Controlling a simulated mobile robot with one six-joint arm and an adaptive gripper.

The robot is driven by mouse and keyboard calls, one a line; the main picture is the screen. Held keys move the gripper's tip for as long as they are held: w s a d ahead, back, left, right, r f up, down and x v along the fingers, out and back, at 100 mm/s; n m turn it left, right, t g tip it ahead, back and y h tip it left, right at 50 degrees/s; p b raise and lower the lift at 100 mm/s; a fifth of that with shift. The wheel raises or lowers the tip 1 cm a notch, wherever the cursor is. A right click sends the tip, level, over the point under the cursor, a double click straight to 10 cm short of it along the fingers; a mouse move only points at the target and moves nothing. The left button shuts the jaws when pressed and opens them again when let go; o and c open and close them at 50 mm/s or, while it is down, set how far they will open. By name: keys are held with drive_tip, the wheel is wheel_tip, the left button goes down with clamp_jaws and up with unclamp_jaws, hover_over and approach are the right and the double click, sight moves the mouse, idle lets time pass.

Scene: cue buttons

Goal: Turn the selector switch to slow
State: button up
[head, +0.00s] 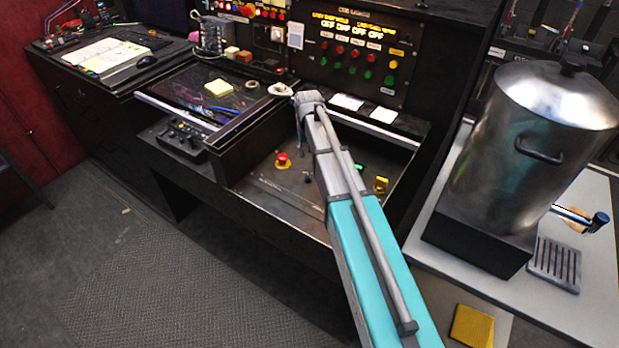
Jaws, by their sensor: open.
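A sunken console panel (275,190) lies in the middle of the head view. On it are a red mushroom button on a yellow base (282,160), a small dark knob (308,178) beside my arm, a green-lit item (359,168) and a yellow box-like control (381,185). I cannot tell for sure which is the selector switch, and no "slow" label is readable. My gripper (302,140) is small and partly hidden by my arm. It hangs above the panel's back part, open, with nothing seen in it. My arm covers the panel's middle.
An upright panel (350,50) with rows of red and green buttons stands behind. A large metal pot (535,130) stands on a dark block at right. A yellow sponge (472,325) lies at lower right.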

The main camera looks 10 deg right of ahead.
sight(308, 175)
drive_tip(key=shift+f+b, duration=4.95)
drive_tip(key=shift+f, duration=0.35)
